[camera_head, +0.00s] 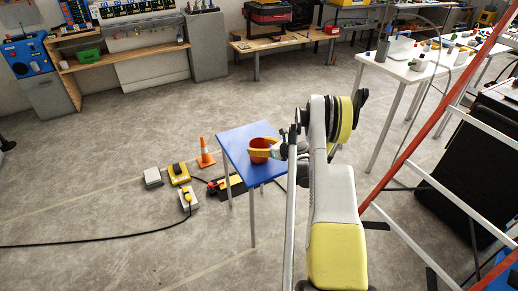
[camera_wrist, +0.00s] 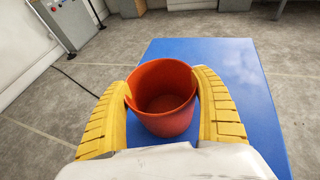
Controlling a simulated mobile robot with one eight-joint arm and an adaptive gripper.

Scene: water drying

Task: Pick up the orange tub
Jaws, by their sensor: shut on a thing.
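The orange tub (camera_head: 260,147) is a round, open-topped, empty container at the small blue table (camera_head: 238,140) in the head view. In the wrist view the tub (camera_wrist: 163,98) stands upright between the two yellow fingers of my gripper (camera_wrist: 163,88). The fingers touch its left and right sides, and my gripper is shut on it. The blue tabletop (camera_wrist: 215,58) lies below and beyond the tub. I cannot tell whether the tub's base rests on the table or is slightly above it. In the head view my gripper (camera_head: 268,147) reaches the tub from the right.
A traffic cone (camera_head: 205,155) and yellow and grey boxes (camera_head: 178,174) lie on the floor left of the table. A black cable (camera_head: 110,241) crosses the floor. A red and white ladder (camera_head: 430,130) stands at the right. A white table (camera_head: 400,70) is behind. Open floor lies at front left.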

